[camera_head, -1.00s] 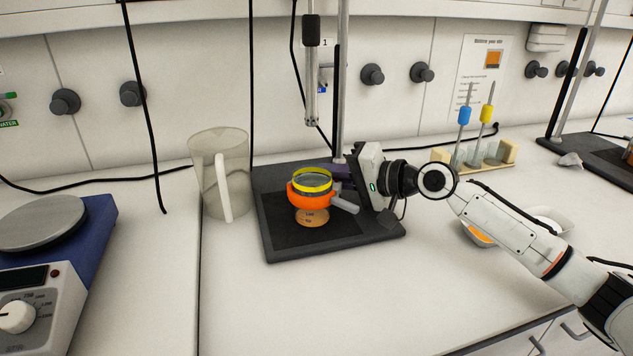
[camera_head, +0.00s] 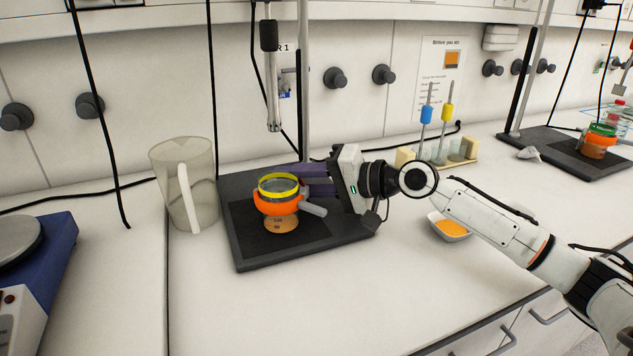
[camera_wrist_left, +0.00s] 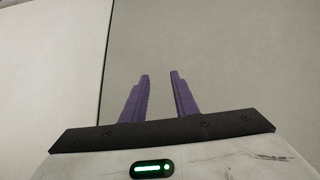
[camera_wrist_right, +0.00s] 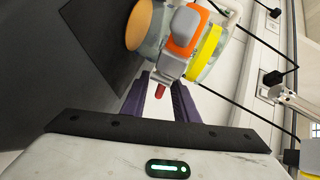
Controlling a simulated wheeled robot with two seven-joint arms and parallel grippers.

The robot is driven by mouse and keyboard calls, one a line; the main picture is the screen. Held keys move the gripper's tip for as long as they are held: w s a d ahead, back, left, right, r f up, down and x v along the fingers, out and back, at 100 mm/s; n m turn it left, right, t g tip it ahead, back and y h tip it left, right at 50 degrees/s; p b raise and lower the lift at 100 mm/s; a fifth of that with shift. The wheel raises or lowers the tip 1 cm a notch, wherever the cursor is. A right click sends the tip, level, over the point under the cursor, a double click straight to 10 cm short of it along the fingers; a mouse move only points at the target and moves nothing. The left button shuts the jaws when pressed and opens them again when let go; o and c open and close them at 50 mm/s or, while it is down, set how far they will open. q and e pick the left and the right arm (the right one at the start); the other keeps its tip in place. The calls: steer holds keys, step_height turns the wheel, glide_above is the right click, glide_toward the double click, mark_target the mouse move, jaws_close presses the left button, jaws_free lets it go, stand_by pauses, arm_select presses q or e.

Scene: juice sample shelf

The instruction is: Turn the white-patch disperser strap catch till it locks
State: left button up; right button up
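A jar with a yellow rim and an orange strap (camera_head: 277,203) stands over the dark base of the near disperser (camera_head: 245,252). A grey catch lever (camera_head: 312,208) sticks out to the right from the strap. My right gripper (camera_head: 308,178) is just right of the jar, its purple fingers reaching beside and partly behind it. In the right wrist view, the strap (camera_wrist_right: 184,32) and grey catch (camera_wrist_right: 173,66) are just beyond the parted fingers (camera_wrist_right: 160,98). A red tip (camera_wrist_right: 160,91) shows between them, apparently ungripped. The left gripper (camera_wrist_left: 160,80) is open and empty. I cannot make out a white patch.
A clear pitcher (camera_head: 200,205) stands left of the base, and a blue-sided hotplate (camera_head: 50,255) at far left. A dish of orange liquid (camera_head: 451,230) lies by my right arm. A second disperser with a jar (camera_head: 597,145) stands at far right. The front bench is clear.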

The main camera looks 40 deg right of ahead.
steer(key=shift+b+v, duration=0.55)
steer(key=shift+v, duration=3.3)
steer(key=shift+f, duration=0.1)
